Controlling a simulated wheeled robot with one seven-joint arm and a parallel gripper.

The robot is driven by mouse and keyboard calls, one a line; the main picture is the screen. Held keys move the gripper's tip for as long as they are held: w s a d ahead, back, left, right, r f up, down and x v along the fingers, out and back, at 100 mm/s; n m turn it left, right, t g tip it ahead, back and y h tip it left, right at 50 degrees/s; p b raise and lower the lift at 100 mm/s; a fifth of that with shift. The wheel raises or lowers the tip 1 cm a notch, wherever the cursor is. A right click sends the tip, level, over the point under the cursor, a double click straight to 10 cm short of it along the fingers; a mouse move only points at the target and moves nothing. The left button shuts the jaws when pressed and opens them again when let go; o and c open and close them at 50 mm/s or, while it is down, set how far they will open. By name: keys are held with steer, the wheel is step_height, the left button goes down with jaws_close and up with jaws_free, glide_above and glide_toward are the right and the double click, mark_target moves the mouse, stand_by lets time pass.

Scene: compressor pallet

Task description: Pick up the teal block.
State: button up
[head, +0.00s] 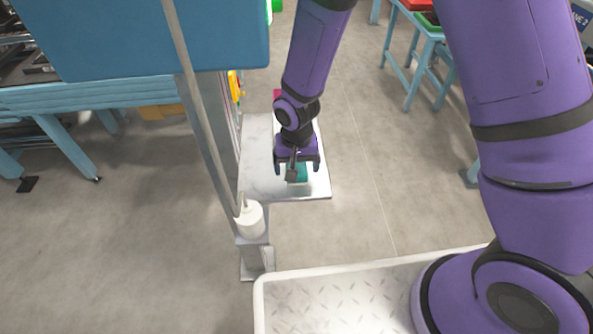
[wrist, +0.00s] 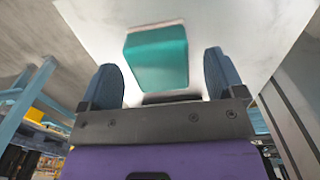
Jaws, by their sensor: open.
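The teal block (head: 299,173) lies on a small white-grey metal shelf (head: 258,178) in the head view, partly hidden behind my gripper. In the wrist view the teal block (wrist: 157,60) shows just beyond the space between my two fingers. My gripper (head: 297,166) is above the shelf, pointing down at the block. In the wrist view my gripper (wrist: 168,78) is open, one finger to each side of the block's near end, with nothing held. I cannot tell how far the fingertips are above the block.
A post with a white cylinder (head: 250,219) stands at the shelf's front left corner. A big blue box (head: 150,35) on a light blue frame is at the left. The floor right of the shelf is clear.

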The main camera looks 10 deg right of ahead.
steer(key=shift+w+f, duration=0.1)
steer(key=shift+f, duration=0.85)
steer(key=c, duration=1)
steer(key=shift+c, duration=0.2)
steer(key=shift+r, duration=0.1)
